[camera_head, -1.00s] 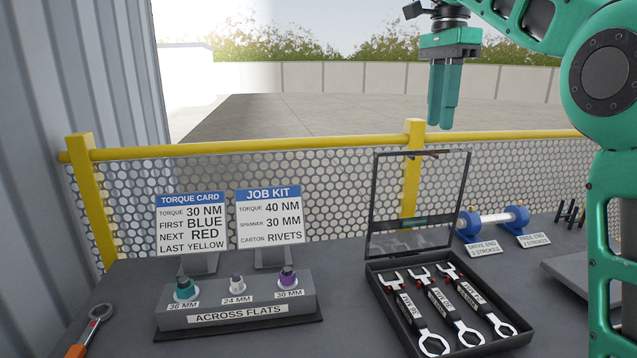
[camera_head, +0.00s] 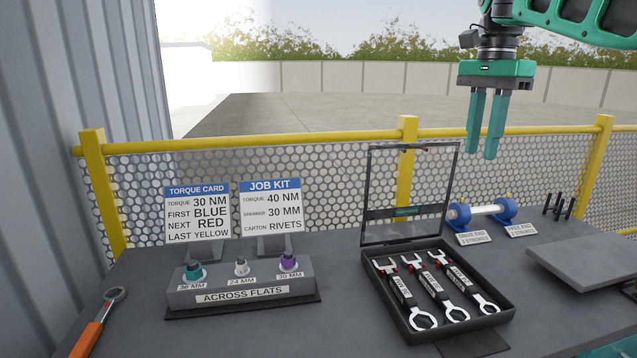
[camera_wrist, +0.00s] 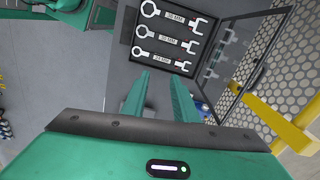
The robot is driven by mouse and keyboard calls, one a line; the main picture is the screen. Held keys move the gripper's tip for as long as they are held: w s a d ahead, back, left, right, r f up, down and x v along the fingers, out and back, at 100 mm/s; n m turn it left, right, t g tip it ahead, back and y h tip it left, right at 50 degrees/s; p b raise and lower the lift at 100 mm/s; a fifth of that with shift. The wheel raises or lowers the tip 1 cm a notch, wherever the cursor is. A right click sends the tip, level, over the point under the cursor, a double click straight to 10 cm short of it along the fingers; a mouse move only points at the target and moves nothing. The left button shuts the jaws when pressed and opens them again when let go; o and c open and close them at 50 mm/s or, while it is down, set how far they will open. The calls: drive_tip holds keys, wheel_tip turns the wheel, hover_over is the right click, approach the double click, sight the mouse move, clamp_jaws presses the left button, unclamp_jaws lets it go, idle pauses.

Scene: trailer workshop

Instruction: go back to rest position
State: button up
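My gripper (camera_head: 488,124) hangs at the upper right of the head view, pointing down, high above the bench and in front of the outdoor background. Its two green fingers are apart with nothing between them. The fingers also show in the wrist view (camera_wrist: 160,98), again apart and empty. An open black case (camera_head: 408,325) holding several spanners (camera_head: 435,291) lies on the bench, lower in the head view than my gripper. The case also shows at the top of the wrist view (camera_wrist: 128,72).
A yellow-railed mesh fence (camera_head: 310,140) runs behind the bench (camera_head: 150,300). A socket holder (camera_head: 240,296), two cards (camera_head: 197,212), an orange-handled wrench (camera_head: 97,325), a blue-ended roller (camera_head: 482,212) and a grey plate (camera_head: 585,262) are on it. The case's clear lid (camera_head: 410,190) stands upright.

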drive_tip(key=s+d+f+n, duration=0.2)
drive_tip(key=s+d+f, duration=0.3)
drive_tip(key=s+f, duration=0.25)
drive_tip(key=s+d+f+n, duration=0.2)
drive_tip(key=s+d+f, duration=0.3)
drive_tip(key=s+f, duration=0.25)
drive_tip(key=s+f+n, duration=0.3)
drive_tip(key=s+f, duration=1.1)
drive_tip(key=s, duration=0.2)
drive_tip(key=shift+a+f+n, duration=0.3)
drive_tip(key=shift+w+f, duration=0.2)
drive_tip(key=shift+w, duration=0.4)
